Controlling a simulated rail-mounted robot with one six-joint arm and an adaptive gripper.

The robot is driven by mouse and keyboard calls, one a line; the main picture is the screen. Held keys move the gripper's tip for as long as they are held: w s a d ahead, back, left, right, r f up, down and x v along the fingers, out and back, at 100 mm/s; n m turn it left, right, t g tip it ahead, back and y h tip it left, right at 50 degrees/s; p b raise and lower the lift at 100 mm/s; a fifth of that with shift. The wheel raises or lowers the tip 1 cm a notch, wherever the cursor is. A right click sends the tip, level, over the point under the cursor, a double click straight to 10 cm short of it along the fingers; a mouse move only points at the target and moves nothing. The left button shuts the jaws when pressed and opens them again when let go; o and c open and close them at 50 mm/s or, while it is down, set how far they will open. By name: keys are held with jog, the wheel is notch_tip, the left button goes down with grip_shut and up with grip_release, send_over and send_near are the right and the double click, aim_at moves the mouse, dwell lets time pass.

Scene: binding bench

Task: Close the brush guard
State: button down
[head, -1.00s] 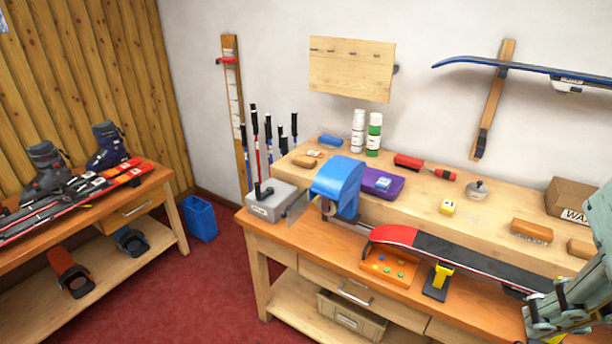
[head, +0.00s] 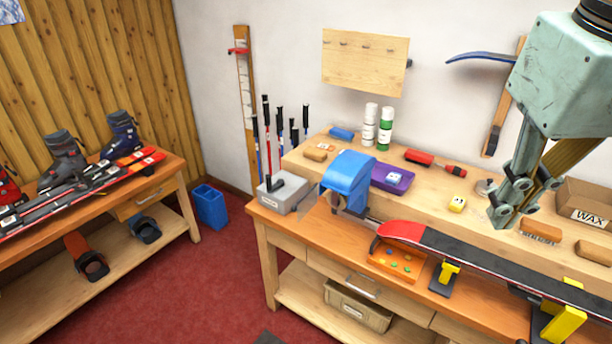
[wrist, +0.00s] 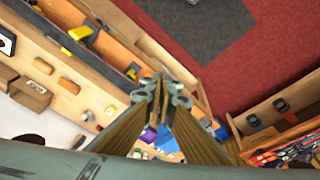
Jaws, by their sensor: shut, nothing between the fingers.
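The brush guard is a blue curved hood (head: 348,176) at the left end of the bench, beside a grey box with a black handle (head: 284,190). A round brush end and a thin shaft show below the hood, partly hidden by it. I cannot tell how far the hood is swung down. My gripper (head: 500,222) hangs above the bench, well to the right of the guard and apart from everything. Its fingers are shut and empty; they also show in the wrist view (wrist: 158,82).
A red-tipped black ski (head: 470,250) lies along the front of the bench on yellow-topped supports (head: 446,275). The air above the guard is clear.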

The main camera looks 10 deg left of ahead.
jog(key=w+a+n+g+p, duration=0.1)
jog(key=w+a+n+p, duration=0.2)
jog(key=w+a, duration=0.85)
jog(key=w+a+n+g+p, duration=0.1)
jog(key=w+a+n+p, duration=0.2)
jog(key=w+a, duration=0.85)
jog(key=w+a+f+n+h+p, duration=0.1)
jog(key=w+a+f+n, duration=0.1)
jog(key=w+a+f, duration=0.2)
jog(key=w+a+f+n+g+p, duration=0.1)
jog(key=w+a+f, duration=0.4)
jog(key=a+f, duration=0.5)
jog(key=w+a+f+n+h+p, duration=0.1)
jog(key=w+a+f+n+p, duration=0.1)
jog(key=a+f, duration=0.6)
jog(key=shift+w+a+n+g+h+p, duration=0.35)
jog(key=shift+w+a+p, duration=0.2)
jog(key=shift+w+a, duration=0.6)
